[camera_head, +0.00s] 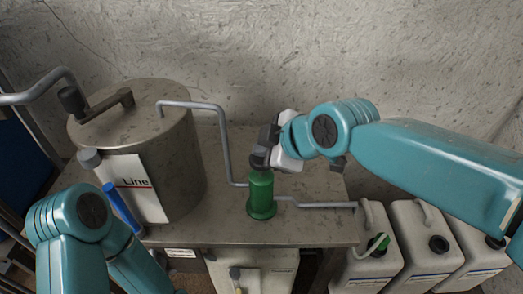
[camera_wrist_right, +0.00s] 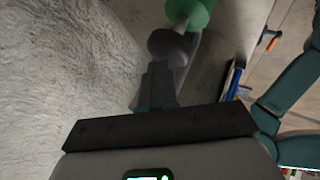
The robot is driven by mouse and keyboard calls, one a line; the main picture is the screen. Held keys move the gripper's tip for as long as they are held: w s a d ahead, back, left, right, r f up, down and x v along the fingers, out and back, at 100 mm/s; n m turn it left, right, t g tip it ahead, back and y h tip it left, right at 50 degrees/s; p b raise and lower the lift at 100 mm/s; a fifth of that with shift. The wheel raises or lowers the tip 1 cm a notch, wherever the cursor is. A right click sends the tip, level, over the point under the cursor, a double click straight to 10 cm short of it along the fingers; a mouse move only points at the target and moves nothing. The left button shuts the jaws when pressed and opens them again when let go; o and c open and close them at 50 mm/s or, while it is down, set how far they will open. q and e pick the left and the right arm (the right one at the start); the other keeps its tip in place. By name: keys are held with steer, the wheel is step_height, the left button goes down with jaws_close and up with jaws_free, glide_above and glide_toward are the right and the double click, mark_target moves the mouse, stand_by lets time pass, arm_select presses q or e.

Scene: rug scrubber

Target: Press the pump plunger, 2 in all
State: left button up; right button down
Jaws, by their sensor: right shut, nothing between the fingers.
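The green pump (camera_head: 262,195) stands upright on the metal table. Its dark round plunger knob (camera_head: 260,158) is on top; in the right wrist view the knob is grey (camera_wrist_right: 170,42), with the green body (camera_wrist_right: 190,12) beyond it. My right gripper (camera_head: 268,137) is shut and empty, with its fingertips right at the top of the knob. In the right wrist view its fingertips (camera_wrist_right: 159,68) overlap the knob's edge; I cannot tell whether they touch it. My left arm shows at lower left, but its gripper is not in view.
A large metal tank (camera_head: 185,160) with a label and a blue-handled tool (camera_head: 121,207) stands left of the pump. A thin bent pipe (camera_head: 227,140) runs between tank and pump. White canisters (camera_head: 410,245) stand lower right. The table's front edge (camera_head: 270,241) lies close before the pump.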

arm_select(q)
steer(key=shift+f+b, duration=0.7)
steer(key=shift+f, duration=0.05)
arm_select(e)
steer(key=shift+f, duration=0.9)
arm_select(q)
steer(key=shift+r+p, duration=1.7)
arm_select(e)
steer(key=shift+r, duration=2.4)
arm_select(q)
step_height(320, 180, up, 4)
steer(key=p, duration=0.4)
arm_select(e)
step_height(320, 180, up, 5)
arm_select(q)
steer(key=shift+f, duration=0.1)
arm_select(e)
steer(key=shift+w, duration=0.1)
arm_select(q)
jaws_close()
